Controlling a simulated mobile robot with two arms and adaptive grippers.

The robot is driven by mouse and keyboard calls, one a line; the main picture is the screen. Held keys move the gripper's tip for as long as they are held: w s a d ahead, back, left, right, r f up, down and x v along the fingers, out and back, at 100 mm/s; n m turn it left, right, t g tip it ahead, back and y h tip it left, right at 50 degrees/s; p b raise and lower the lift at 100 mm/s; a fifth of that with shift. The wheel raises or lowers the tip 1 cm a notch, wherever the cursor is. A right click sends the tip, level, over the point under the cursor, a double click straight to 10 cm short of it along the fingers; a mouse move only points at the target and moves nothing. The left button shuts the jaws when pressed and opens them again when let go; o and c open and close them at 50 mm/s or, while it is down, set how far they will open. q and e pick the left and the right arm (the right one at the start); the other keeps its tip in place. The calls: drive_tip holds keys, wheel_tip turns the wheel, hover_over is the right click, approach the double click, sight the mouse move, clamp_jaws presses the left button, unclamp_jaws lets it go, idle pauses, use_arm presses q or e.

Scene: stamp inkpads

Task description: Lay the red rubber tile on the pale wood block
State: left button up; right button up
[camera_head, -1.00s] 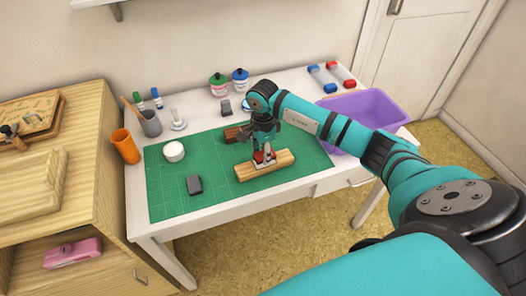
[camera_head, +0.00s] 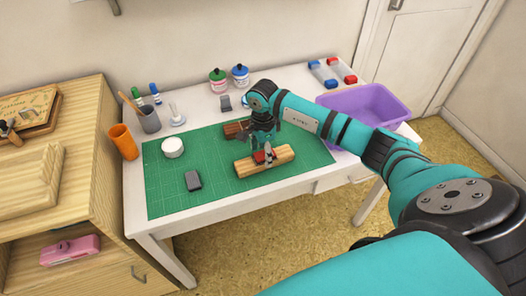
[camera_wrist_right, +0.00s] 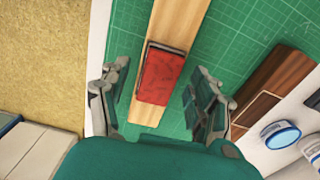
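The red rubber tile (camera_wrist_right: 162,75) lies flat on the pale wood block (camera_wrist_right: 182,22). Its dark grey far edge shows in the right wrist view. In the head view the tile (camera_head: 262,157) is partly hidden by my fingers, near the middle of the block (camera_head: 284,154), which lies on the green mat (camera_head: 210,170). My right gripper (camera_wrist_right: 158,80) is open, with one finger on either side of the tile and block, apart from the tile. It also shows in the head view (camera_head: 266,154), just above the block. My left gripper is out of view.
A dark brown wood block (camera_head: 233,130) lies behind the gripper. A grey block (camera_head: 193,181) and a white round tub (camera_head: 173,148) stand on the mat's left. A purple bin (camera_head: 370,104) is at the right. The mat's front left is clear.

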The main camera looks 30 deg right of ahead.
wheel_tip(320, 180, up, 12)
idle(0.6)
